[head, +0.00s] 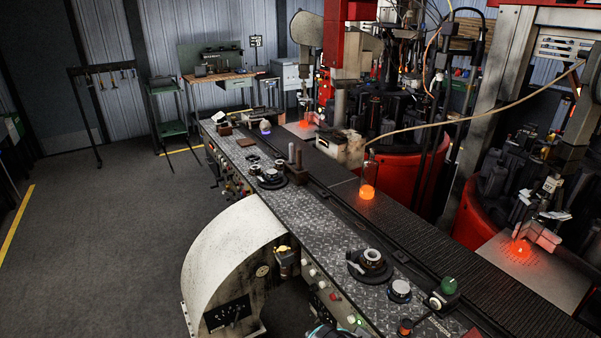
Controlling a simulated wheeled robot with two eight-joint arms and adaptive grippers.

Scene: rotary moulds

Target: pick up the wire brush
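I cannot make out the wire brush for certain. Small items lie at the far end of the metal-topped console (318,226), among them a pale and dark piece (219,117) and a brown block (246,142), too small to identify. Neither of my grippers can be made out. A dark, partly teal shape (326,331) is cut off at the bottom edge, and I cannot tell what it is.
A glowing orange glass piece (367,191) stands by the dark conveyor (420,235). Red moulding machines (395,195) fill the right side. A curved white cover (225,255) stands at the console's front. The grey floor (110,240) at left is clear.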

